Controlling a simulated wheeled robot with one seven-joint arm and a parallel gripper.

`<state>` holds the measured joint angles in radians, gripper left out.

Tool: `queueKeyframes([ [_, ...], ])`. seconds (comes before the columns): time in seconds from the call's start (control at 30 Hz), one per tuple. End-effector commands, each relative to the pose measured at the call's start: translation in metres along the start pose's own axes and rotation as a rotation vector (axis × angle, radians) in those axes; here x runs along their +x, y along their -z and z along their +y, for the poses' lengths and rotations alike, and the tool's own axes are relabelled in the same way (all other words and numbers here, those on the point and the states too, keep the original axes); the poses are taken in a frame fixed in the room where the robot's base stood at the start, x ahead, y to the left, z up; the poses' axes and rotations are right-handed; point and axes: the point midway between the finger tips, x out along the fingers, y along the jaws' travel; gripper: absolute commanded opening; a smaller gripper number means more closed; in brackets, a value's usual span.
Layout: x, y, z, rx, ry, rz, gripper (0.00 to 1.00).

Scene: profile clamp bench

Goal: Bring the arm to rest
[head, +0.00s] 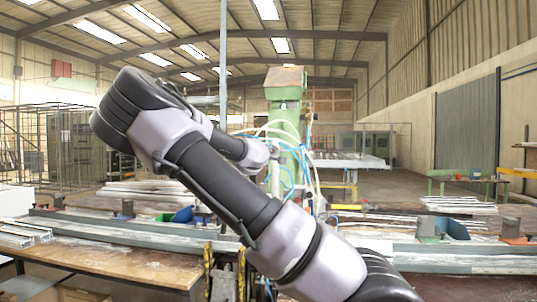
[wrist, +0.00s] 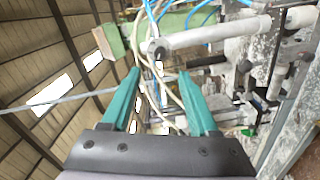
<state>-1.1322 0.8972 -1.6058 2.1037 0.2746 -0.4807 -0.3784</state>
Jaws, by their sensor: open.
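My gripper (wrist: 160,98) shows in the wrist view with two teal fingers spread wide apart and nothing between them. Behind the gap are pale hoses and parts of a machine, at a distance I cannot tell. In the head view my arm (head: 225,185) crosses the middle of the picture, raised above the benches and bent at a dark joint on the upper left. My gripper cannot be made out in the head view.
A green machine (head: 286,92) with hoses stands behind my arm. A wooden bench (head: 120,262) with metal profiles (head: 110,232) lies at the left; more profiles (head: 470,258) lie at the right. Blue bins (head: 455,229) stand among them. Open hall floor lies behind.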

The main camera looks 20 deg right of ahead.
Motion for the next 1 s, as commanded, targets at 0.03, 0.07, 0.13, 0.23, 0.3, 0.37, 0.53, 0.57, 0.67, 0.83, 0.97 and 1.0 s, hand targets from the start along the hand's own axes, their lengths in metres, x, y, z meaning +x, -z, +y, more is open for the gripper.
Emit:
queueKeyframes([
  [0.03,-0.002,0.000,0.000,0.000,0.000,0.001,0.61],
  [0.07,-0.002,0.000,0.000,0.000,0.000,0.001,0.61],
  [0.13,-0.003,0.000,0.000,0.000,0.000,0.001,0.61],
  [0.23,-0.002,0.000,0.000,0.000,0.000,0.000,0.61],
  [0.3,-0.002,0.000,0.000,0.000,0.000,0.000,0.61],
  [0.37,-0.002,0.000,0.000,0.000,0.000,0.000,0.61],
  [0.53,-0.001,-0.003,-0.002,0.008,0.006,-0.007,0.61],
  [0.57,0.000,-0.007,-0.004,0.017,0.014,-0.015,0.61],
  [0.67,0.006,-0.035,-0.020,0.087,0.075,-0.077,0.61],
  [0.83,0.004,-0.111,-0.080,0.339,0.289,-0.275,0.61],
  [0.97,-0.021,-0.144,-0.121,0.552,0.466,-0.416,0.61],
  [1.0,-0.031,-0.149,-0.131,0.615,0.517,-0.453,0.61],
])
